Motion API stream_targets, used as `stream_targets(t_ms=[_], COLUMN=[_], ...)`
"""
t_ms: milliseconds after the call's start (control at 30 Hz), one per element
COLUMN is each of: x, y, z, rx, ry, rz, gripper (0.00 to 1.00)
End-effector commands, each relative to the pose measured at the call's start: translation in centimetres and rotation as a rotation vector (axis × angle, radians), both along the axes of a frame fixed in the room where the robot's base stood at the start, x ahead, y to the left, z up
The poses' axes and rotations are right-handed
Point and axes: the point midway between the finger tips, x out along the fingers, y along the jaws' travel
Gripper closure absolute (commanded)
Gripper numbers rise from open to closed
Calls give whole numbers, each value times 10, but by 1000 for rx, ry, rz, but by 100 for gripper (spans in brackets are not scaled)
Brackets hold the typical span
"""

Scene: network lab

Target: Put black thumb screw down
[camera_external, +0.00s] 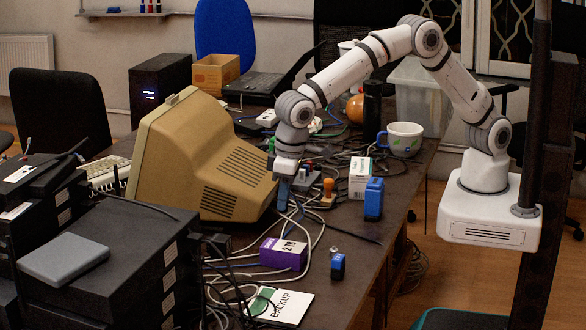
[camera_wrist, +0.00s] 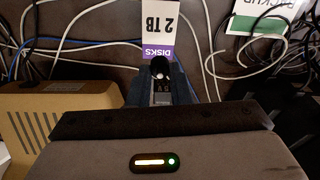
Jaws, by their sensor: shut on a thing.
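My gripper (camera_external: 283,197) hangs fingers down over the cluttered dark table, just right of the beige monitor. In the wrist view its two dark blue fingers (camera_wrist: 160,78) are closed around the small black thumb screw (camera_wrist: 161,67). The screw's round, dark head shows between the fingertips with a bright glint on it. The screw is too small to make out in the external view. I cannot tell how far it is above the table.
The beige monitor (camera_external: 190,160) stands close left. Near the gripper are a white and purple disks box (camera_external: 284,254), a wooden stamp (camera_external: 328,192), a white box (camera_external: 360,177) and a blue container (camera_external: 373,200). Cables cross the table (camera_external: 345,222). A backup case (camera_external: 282,306) lies nearer the front.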

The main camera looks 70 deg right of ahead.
Motion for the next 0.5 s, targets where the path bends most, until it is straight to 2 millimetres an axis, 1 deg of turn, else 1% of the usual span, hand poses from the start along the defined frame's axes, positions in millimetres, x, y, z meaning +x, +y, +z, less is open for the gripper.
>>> stream_targets(t_ms=[33,100,200,367,500], x=[-1,-1,-1,0,-1], y=[0,-1,-1,0,-1], z=[-11,-25,-40,-52,-70], rx=[-3,-4,-2,-1,-3], ry=[2,3,3,1,3], rz=[0,0,0,0,1], gripper=[100,100,100,100,100])
